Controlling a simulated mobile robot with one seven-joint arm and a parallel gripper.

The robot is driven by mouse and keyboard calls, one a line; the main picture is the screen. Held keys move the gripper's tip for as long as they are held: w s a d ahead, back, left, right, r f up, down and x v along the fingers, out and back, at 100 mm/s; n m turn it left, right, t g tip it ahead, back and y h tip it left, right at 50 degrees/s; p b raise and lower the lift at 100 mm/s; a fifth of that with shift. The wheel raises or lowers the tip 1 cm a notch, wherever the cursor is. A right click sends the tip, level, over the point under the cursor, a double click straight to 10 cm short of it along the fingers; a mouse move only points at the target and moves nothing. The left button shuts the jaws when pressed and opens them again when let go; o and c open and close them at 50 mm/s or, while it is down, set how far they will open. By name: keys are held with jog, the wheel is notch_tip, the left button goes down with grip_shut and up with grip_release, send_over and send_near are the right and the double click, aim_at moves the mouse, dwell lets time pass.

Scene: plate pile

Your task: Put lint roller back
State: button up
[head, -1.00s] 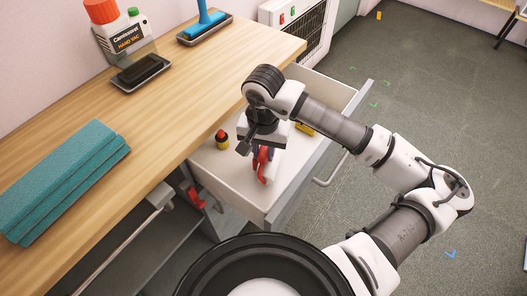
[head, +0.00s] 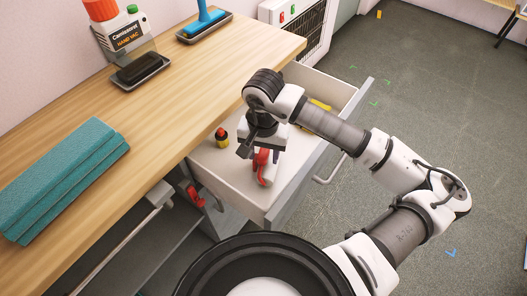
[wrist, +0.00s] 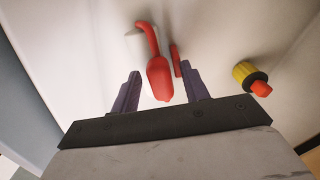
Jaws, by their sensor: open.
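The lint roller, with a red handle (wrist: 159,78) and a white roll (wrist: 142,43), lies in the open drawer (head: 222,170). Its red handle also shows below my gripper in the head view (head: 262,160). My gripper (wrist: 160,74) is open and points down into the drawer. In the wrist view its two fingers stand on either side of the handle's end, with gaps showing. A thin red piece (wrist: 175,60) lies near the right fingertip; I cannot tell what it belongs to. My wrist hides part of the drawer in the head view.
A yellow item (head: 319,104) lies farther back. The wooden counter (head: 160,110) holds teal cloths (head: 65,175), a hand vac (head: 130,45) and a blue-handled tool (head: 207,20).

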jog(key=shift+r+p, duration=0.2)
jog(key=shift+p, duration=0.15)
notch_tip(320, 180, up, 12)
jog(key=b, duration=0.1)
dwell(1.3)
